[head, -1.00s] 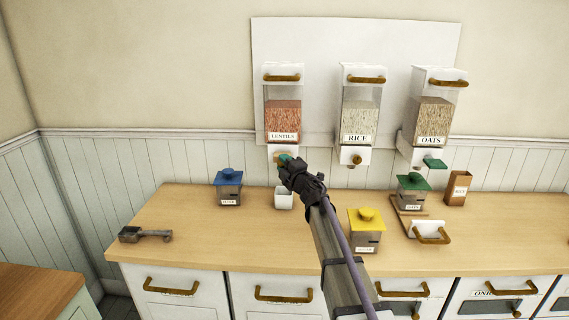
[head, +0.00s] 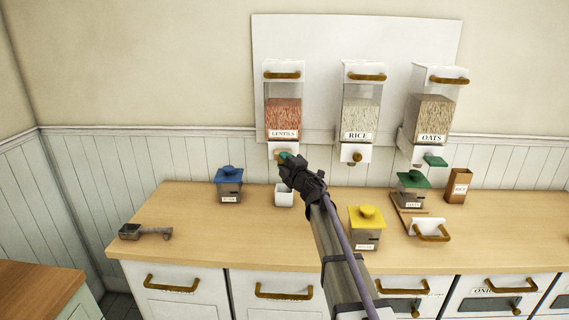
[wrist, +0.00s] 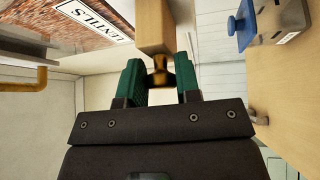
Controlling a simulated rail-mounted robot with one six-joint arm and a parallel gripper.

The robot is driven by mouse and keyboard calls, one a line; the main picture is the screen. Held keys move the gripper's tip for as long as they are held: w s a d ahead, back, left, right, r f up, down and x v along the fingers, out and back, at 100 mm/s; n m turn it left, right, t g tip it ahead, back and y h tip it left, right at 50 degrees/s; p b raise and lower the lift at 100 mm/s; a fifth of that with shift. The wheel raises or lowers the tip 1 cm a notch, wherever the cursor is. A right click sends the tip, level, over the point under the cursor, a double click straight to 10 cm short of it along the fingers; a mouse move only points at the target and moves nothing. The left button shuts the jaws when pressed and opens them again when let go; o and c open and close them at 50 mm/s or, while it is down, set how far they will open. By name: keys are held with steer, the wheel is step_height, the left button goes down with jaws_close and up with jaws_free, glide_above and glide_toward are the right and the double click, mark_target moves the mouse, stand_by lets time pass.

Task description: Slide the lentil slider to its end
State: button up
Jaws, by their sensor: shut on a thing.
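The lentil dispenser (head: 283,112) hangs at the left of the wall panel in the head view, with reddish lentils behind its LENTILS label. Its slider is at the bottom, mostly hidden by my gripper (head: 287,158) there. In the wrist view the slider shows as a pale wooden block (wrist: 153,25) with a brass knob (wrist: 160,72). The green fingers of my gripper (wrist: 160,80) stand on either side of the knob and are shut on it. A small white cup (head: 284,200) stands on the counter below the dispenser.
Rice (head: 359,112) and oats (head: 432,112) dispensers hang to the right. A blue-lidded canister (head: 229,187) stands left of the cup, and a yellow-lidded one (head: 366,232) stands right of my arm. A scoop (head: 143,232) lies at the left. The left counter is mostly clear.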

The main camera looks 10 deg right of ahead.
steer(key=shift+w+d, duration=0.2)
steer(key=shift+w, duration=0.65)
steer(key=shift+w+d, duration=0.2)
steer(key=shift+w, duration=0.65)
steer(key=shift+s, duration=0.1)
steer(key=o, duration=1)
